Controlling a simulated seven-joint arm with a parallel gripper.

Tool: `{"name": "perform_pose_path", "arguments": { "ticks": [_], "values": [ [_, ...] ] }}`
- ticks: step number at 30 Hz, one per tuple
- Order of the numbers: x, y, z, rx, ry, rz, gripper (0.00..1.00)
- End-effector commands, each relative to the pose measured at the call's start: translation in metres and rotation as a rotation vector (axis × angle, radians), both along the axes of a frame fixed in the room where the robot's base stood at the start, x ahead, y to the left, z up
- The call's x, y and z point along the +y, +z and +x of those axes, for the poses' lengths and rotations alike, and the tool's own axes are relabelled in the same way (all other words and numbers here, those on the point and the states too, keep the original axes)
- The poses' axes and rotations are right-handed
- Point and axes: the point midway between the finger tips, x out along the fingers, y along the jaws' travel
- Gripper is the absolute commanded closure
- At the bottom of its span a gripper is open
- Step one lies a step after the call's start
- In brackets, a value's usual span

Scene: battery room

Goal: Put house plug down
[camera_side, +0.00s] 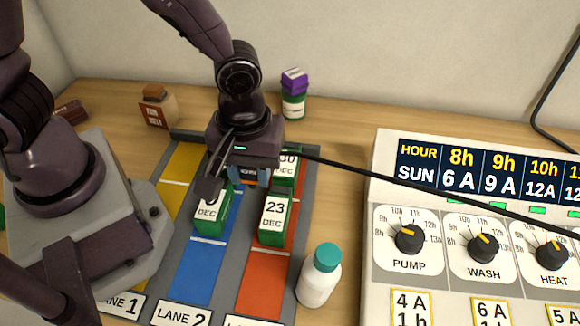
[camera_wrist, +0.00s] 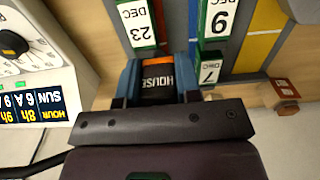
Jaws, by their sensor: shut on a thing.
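The house plug (camera_wrist: 158,82) is a black and orange block with HOUSE written on it. My gripper (camera_wrist: 157,84) is shut on it, with a blue fingertip at each side. In the side view, my gripper (camera_side: 249,177) is over the far part of the lane board (camera_side: 225,262), and the plug (camera_side: 249,172) shows only as a small dark patch between the fingers. I cannot tell whether the plug touches anything below. A black cable (camera_side: 400,182) runs from near my gripper to the right, across the front of the control panel.
Green batteries with date labels stand on the lanes, one marked DEC 23 (camera_side: 274,218), close to my gripper. A white bottle (camera_side: 319,276) stands right of the board. The control panel (camera_side: 455,240) fills the right. A brown jar (camera_side: 159,106) and a purple-capped container (camera_side: 294,95) stand behind.

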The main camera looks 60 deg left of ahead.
Motion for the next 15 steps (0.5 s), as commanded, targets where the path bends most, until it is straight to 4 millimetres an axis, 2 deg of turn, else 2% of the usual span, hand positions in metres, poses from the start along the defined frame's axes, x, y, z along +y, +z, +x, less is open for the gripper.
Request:
{"name": "perform_pose_path", "arguments": {
  "ticks": [2, 5, 10, 15],
  "values": [
    [0.011, -0.001, 0.002, 0.005, 0.038, 0.005, 0.92],
    [0.03, -0.004, 0.018, 0.006, 0.119, 0.008, 0.92],
    [0.073, -0.006, 0.066, 0.002, 0.202, 0.008, 0.92],
    [0.109, -0.003, 0.105, -0.003, 0.152, 0.004, 0.92]
  ]
}}
